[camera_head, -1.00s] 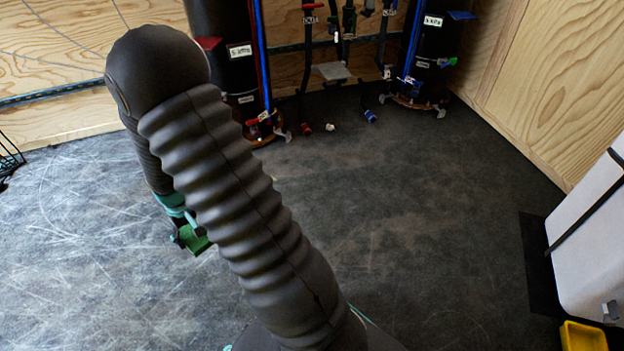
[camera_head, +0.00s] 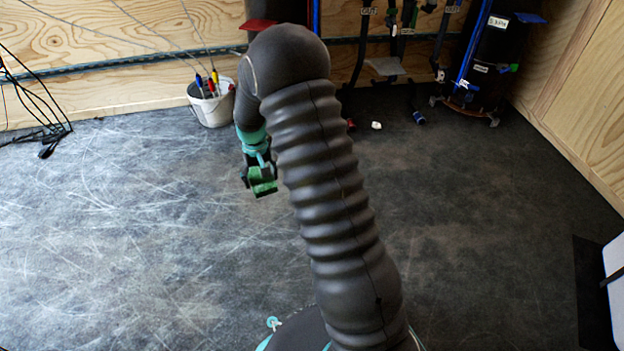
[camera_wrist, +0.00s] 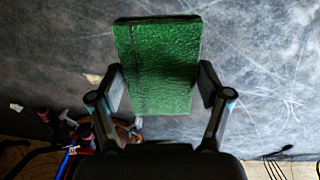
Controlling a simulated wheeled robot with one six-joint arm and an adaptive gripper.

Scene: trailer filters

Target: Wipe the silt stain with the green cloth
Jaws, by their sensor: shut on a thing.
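The green cloth (camera_wrist: 158,50) is a flat, folded-looking rectangular pad with a rough surface. My gripper (camera_wrist: 161,82) is shut on it, with one finger at each side of the pad in the wrist view. In the head view my gripper (camera_head: 262,170) hangs left of my arm, and the cloth (camera_head: 264,188) shows as a small green block below it. The cloth appears held above the dark floor, apart from it. I cannot clearly make out the silt stain; the floor right of my arm has only a faint brownish tint, and my arm hides part of the floor.
A white bucket (camera_head: 212,104) with coloured-handled tools stands by the back wall. Black cables (camera_head: 45,135) lie at the left. A black filter column (camera_head: 485,55) with hoses and fittings stands at the back right. A white case (camera_head: 613,270) is at the right edge. The scratched floor (camera_head: 120,220) is open.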

